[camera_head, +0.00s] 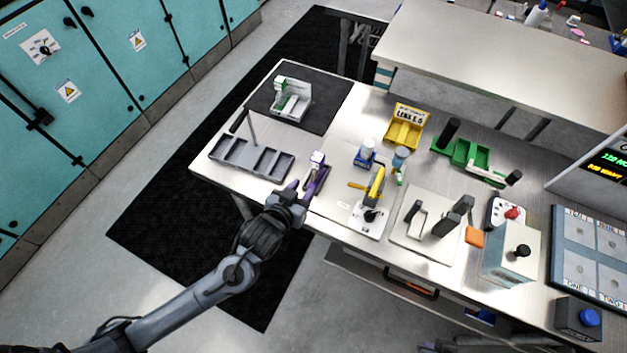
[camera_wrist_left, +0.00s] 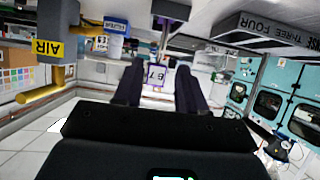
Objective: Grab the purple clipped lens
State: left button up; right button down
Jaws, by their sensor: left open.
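The purple clipped lens (camera_head: 317,158) stands upright at the front edge of the table, just beyond my left gripper (camera_head: 308,184). In the left wrist view, a pale, purple-edged panel of the lens (camera_wrist_left: 156,75) with dark marks shows between the two fingers. My left gripper (camera_wrist_left: 157,82) is open, with one finger on each side of this panel. I cannot tell whether a finger touches it.
A grey compartment tray (camera_head: 227,151) lies left of the lens; its lettered side shows in the wrist view (camera_wrist_left: 270,28). A yellow bin (camera_head: 404,131) is farther back.

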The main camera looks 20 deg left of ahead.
aim_at(313, 173)
pick_arm(q)
jog(key=shift+w+a+f+t+b, duration=0.1)
jog(key=shift+w+f+t+b, duration=0.2)
jog(key=shift+w+b, duration=0.4)
jog(key=shift+w, duration=0.4)
jog(key=x, duration=0.4)
jog(key=shift+w+r, duration=0.1)
jog(key=shift+r, duration=0.1)
jog(key=shift+b+x, duration=0.5)
jog(key=shift+x, duration=2.55)
pick_arm(e)
notch_tip(313, 173, down, 4)
jog(key=shift+s+r, duration=0.1)
jog(key=shift+r, duration=0.05)
pick_arm(q)
grip_shut()
